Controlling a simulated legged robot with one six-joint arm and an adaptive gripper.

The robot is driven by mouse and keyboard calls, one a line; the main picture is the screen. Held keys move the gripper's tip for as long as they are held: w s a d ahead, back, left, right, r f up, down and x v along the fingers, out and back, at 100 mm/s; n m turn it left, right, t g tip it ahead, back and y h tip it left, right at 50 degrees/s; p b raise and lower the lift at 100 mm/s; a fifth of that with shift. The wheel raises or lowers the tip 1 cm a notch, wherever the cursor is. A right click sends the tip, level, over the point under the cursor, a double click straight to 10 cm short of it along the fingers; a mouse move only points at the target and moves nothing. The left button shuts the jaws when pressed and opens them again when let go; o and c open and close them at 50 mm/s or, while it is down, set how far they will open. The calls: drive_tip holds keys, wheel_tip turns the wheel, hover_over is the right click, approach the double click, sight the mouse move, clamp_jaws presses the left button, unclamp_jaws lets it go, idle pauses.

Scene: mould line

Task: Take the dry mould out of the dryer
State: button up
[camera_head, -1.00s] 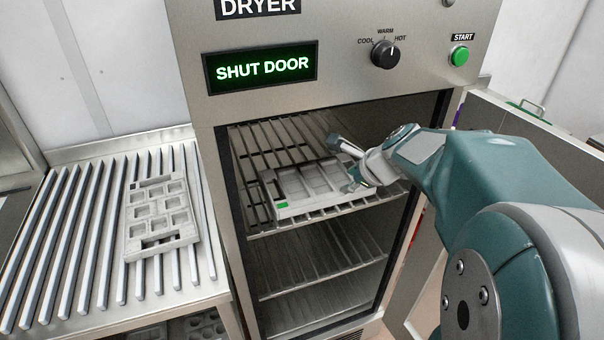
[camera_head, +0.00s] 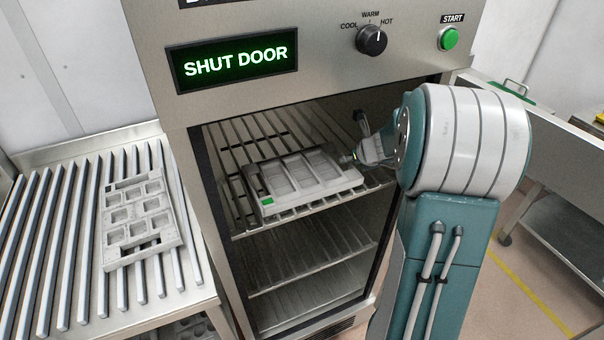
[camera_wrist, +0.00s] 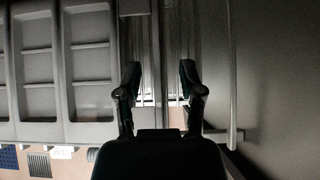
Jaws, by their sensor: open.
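The dryer (camera_head: 215,110) stands with its door open, and its display reads SHUT DOOR. A grey mould (camera_head: 308,178) with several rectangular compartments and a green tag lies on the upper wire shelf inside. My gripper (camera_head: 352,140) is inside the dryer opening, at the right end of that mould, partly hidden by my arm.
A slatted rack (camera_head: 60,235) to the left bears another grey mould (camera_head: 137,220). The lower wire shelf (camera_head: 310,248) looks empty. A knob (camera_head: 371,40) and green START button (camera_head: 448,39) are on the dryer's front.

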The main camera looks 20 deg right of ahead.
drive_tip(key=x, duration=0.2)
drive_tip(key=shift+w+a+f, duration=0.1)
drive_tip(key=shift+w+f, duration=0.15)
clamp_jaws()
drive_tip(key=shift+r, duration=0.1)
